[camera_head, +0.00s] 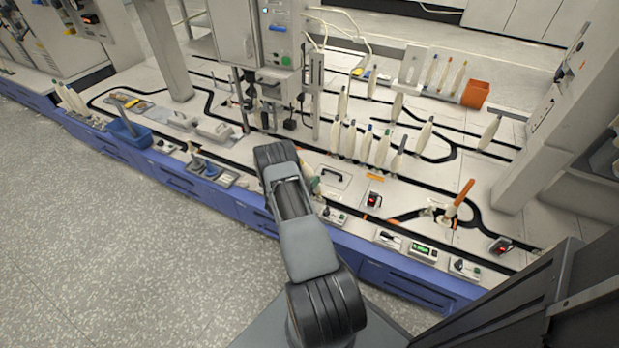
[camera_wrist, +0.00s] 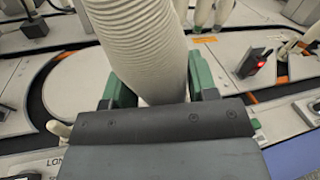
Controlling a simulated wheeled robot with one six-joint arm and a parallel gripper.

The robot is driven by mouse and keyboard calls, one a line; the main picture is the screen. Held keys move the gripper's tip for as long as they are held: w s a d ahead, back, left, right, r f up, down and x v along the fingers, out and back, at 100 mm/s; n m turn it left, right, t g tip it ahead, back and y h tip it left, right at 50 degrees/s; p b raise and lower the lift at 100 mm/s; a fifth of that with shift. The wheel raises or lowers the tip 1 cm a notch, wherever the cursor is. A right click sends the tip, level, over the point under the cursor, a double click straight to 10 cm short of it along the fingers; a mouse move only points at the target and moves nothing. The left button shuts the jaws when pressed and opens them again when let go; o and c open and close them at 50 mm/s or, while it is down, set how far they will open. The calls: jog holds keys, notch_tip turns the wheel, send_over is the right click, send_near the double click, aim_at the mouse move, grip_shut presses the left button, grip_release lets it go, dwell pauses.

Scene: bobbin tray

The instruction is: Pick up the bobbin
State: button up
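A cream, ribbed bobbin (camera_wrist: 140,40) fills the middle of the wrist view and leans up to the left. My gripper (camera_wrist: 160,85) has a green finger on each side of it, and both look pressed against it. The bobbin's lower end is hidden behind the dark gripper body. In the head view my arm hides most of the gripper (camera_head: 311,182), which is low over the front part of the bench. Whether the bobbin touches the bench cannot be told.
Several upright cream bobbins (camera_head: 365,146) stand close behind the gripper on the black-tracked bench. A device with a red light (camera_head: 373,199) is just right of the gripper. A grey post (camera_head: 540,130) rises at the far right.

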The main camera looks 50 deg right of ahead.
jog(key=c, duration=0.6)
jog(key=shift+r, duration=0.15)
